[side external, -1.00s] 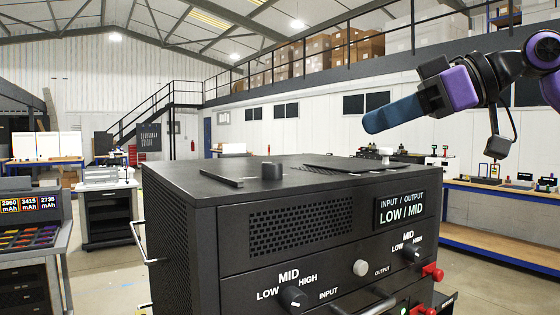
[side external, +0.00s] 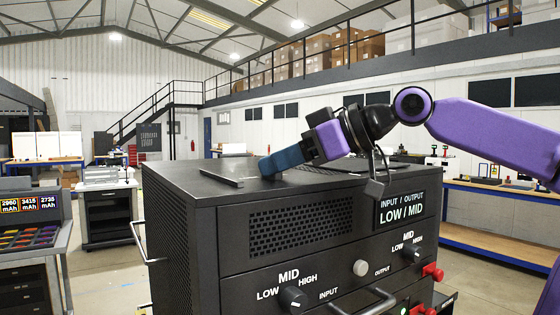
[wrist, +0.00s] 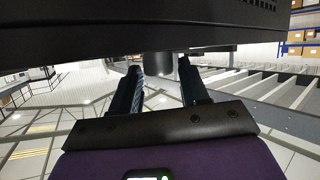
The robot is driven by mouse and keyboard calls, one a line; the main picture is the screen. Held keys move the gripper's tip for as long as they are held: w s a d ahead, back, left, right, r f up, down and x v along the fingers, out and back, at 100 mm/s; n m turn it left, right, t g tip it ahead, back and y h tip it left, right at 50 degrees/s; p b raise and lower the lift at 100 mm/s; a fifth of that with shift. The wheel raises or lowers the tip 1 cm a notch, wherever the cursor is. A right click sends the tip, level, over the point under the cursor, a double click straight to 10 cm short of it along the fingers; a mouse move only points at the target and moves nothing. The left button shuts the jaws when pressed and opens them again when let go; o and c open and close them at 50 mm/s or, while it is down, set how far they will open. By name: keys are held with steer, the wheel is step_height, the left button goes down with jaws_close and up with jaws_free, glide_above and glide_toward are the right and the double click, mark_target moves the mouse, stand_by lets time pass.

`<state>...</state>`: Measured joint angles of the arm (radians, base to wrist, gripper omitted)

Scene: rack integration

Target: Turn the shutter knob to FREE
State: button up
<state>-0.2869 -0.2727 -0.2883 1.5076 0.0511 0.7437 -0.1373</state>
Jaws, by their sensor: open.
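A short black cylindrical knob (wrist: 158,66) stands on the top of the black cabinet (side external: 185,182). In the wrist view it shows between my two blue fingers. In the side view my fingers hide it. No FREE marking is readable, so I cannot tell how the knob is turned. My gripper (side external: 268,166) is open, low over the cabinet top, with its fingertips at the knob. In the wrist view my gripper (wrist: 161,82) has a finger on either side of the knob, with gaps visible; contact cannot be told.
A raised dark bar (side external: 222,180) lies on the cabinet top left of my fingers. The front panel has a MID-set input knob (side external: 293,299), an output knob (side external: 411,254), a pale round button (side external: 360,267) and red connectors (side external: 432,272). Benches stand apart behind.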

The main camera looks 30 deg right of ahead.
steer(key=shift+w+a+f, duration=0.15)
steer(key=shift+w+a, duration=0.05)
steer(key=shift+w, duration=0.1)
steer(key=c, duration=0.8)
steer(key=shift+o, duration=0.2)
